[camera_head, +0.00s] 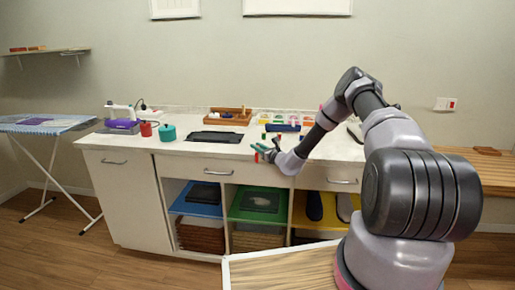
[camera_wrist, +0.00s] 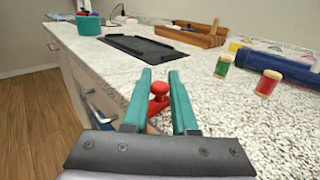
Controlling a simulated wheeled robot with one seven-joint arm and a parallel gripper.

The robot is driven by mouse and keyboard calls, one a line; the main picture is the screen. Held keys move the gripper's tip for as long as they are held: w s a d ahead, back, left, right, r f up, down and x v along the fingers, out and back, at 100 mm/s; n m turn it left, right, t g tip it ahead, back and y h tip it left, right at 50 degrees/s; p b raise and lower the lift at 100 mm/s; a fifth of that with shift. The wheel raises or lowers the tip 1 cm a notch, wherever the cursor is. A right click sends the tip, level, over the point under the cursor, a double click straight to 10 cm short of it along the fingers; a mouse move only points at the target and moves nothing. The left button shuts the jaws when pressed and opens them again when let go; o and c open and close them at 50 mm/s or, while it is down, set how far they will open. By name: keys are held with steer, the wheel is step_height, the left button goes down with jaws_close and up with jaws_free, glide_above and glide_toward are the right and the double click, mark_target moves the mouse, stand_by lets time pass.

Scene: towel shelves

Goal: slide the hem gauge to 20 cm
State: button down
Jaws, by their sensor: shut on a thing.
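A small red knob (camera_wrist: 159,92) sits between the teal fingers of my gripper (camera_wrist: 160,76) in the wrist view, and my gripper is shut on it. The knob is at the front edge of the speckled worktop (camera_wrist: 215,105). I take it to be the hem gauge's slider; the gauge's rail and any scale cannot be made out. In the head view my gripper (camera_head: 263,153) is at the counter's front edge, right of the black flat panel (camera_head: 215,137), and the knob is too small to tell clearly.
Green (camera_wrist: 223,65) and red (camera_wrist: 268,83) spools stand right of my gripper. A blue object (camera_wrist: 275,67) and a wooden tray (camera_wrist: 188,35) lie behind. Teal (camera_head: 167,133) and red (camera_head: 146,129) pots stand left.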

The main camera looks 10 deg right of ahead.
steer(key=shift+d, duration=0.1)
stand_by(0.3)
steer(key=s+d, duration=0.2)
steer(key=d, duration=0.4)
steer(key=s+d, duration=0.2)
steer(key=d, duration=0.4)
steer(key=s+d, duration=0.2)
steer(key=d, duration=0.4)
steer(key=shift+s+d, duration=0.1)
steer(key=shift+d, duration=0.25)
steer(key=c, duration=0.7)
jaws_free()
steer(key=shift+c, duration=0.2)
steer(key=v, duration=1)
steer(key=shift+s+d, duration=0.15)
steer(key=shift+s, duration=0.2)
